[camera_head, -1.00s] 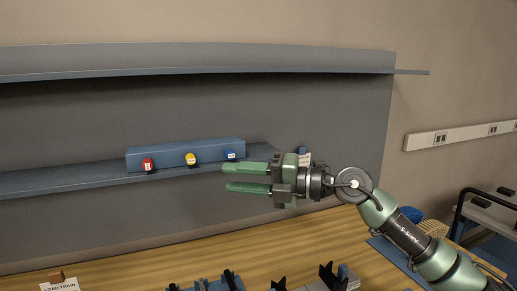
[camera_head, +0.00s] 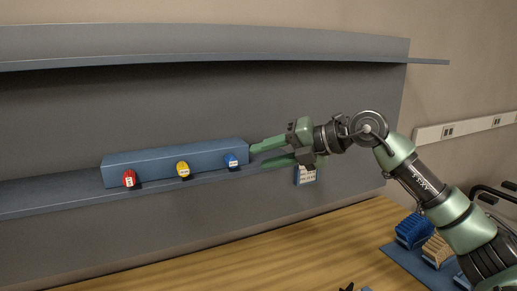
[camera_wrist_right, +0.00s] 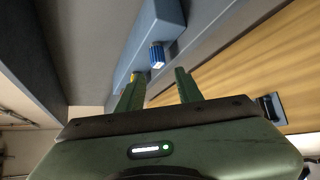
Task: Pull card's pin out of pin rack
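The pin rack (camera_head: 170,160) is a long blue block on the lower shelf. A red pin (camera_head: 129,179), a yellow pin (camera_head: 183,170) and a blue pin (camera_head: 231,161) stick out of its front. A small white card (camera_head: 305,175) with a blue top hangs below my right gripper; its text is too small to read. My right gripper (camera_head: 258,156) is open and empty, just right of the blue pin. In the right wrist view the blue pin (camera_wrist_right: 157,56) shows ahead, between the two fingers but beyond their tips. The yellow pin is partly hidden there. My left gripper is out of view.
The lower shelf (camera_head: 45,197) runs along the grey back panel, with an upper shelf (camera_head: 200,60) above it. The wooden table (camera_head: 240,255) below is largely clear. Blue and tan ribbed pieces (camera_head: 414,230) sit on a blue mat at right.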

